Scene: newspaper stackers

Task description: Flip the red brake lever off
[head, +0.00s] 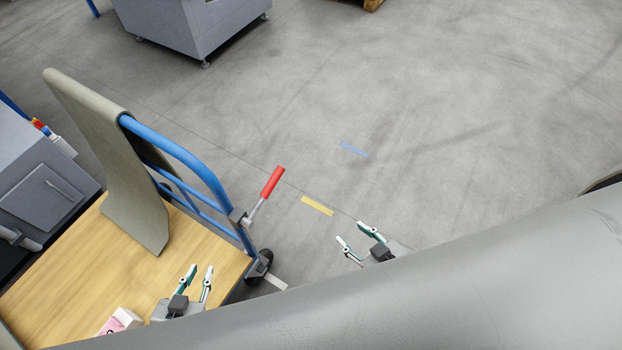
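The red brake lever (272,182) is a red grip on a short metal rod, fixed to the blue tubular frame (190,163) of the cart at its right corner. It tilts up and to the right. My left gripper (198,272) shows at the lower left in front of the wooden cart deck, open with its fingers apart and nothing between them. My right gripper (354,236) is right of and below the lever, open and empty, apart from it. The lower parts of both grippers are hidden behind a large grey surface in the foreground.
A grey-green cloth or mat (135,180) hangs over the cart's frame. A pink and white box (122,320) lies on the wooden deck (60,285) near my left gripper. A black caster (262,263) stands below the lever. Grey machines stand left and at the back; the right floor is clear.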

